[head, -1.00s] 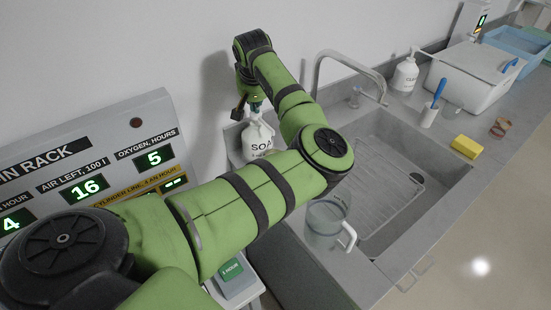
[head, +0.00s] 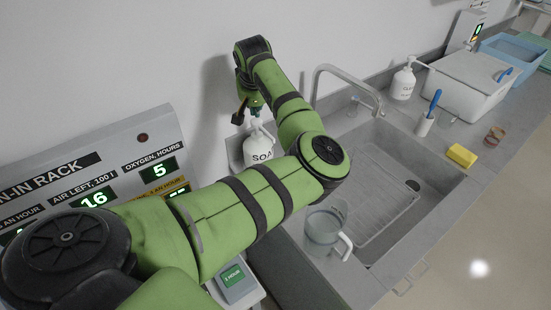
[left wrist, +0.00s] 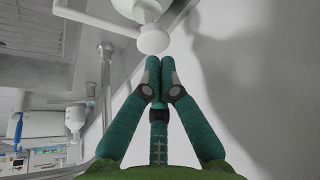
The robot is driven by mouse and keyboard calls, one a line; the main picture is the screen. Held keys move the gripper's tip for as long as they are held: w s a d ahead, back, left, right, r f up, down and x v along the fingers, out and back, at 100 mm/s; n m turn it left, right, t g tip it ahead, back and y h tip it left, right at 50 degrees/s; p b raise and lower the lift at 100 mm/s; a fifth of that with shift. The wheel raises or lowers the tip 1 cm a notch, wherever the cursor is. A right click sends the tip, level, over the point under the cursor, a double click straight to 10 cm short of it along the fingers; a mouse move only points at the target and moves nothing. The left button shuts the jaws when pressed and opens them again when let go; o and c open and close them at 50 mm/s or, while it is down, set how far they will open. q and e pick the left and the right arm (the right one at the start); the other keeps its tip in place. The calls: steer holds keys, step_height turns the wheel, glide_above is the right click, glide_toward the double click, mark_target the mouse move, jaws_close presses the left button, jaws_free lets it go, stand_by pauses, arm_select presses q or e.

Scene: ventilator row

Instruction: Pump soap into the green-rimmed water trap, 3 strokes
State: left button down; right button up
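The white soap pump bottle (head: 259,152), marked SOAP, stands at the wall left of the sink, partly hidden behind my left arm. My left gripper (head: 254,108) is above and beside the pump top. In the left wrist view its fingers (left wrist: 160,62) are together and empty, tips just below the round white pump end (left wrist: 153,41); whether they touch it I cannot tell. The bottle's white top (left wrist: 140,10) is cut off by that view's upper edge. I cannot make out a green-rimmed water trap in either view. My right gripper is out of view.
A clear jug (head: 322,228) with a white handle stands at the sink's near left edge, beside my forearm. The tap (head: 345,72) arches over the sink. A second pump bottle (head: 403,84), white bin (head: 468,85), brush holder (head: 424,125) and yellow sponge (head: 461,155) stand to the right.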

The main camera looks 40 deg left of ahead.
mark_target(256, 121)
arm_select(q)
steer(key=shift+f, duration=0.15)
stand_by(0.5)
steer(key=shift+f, duration=0.6)
steer(key=shift+d+f+b, duration=0.1)
steer(key=shift+f+b, duration=0.3)
steer(key=shift+f, duration=0.6)
steer(key=shift+r+p, duration=1.75)
steer(key=shift+p, duration=0.45)
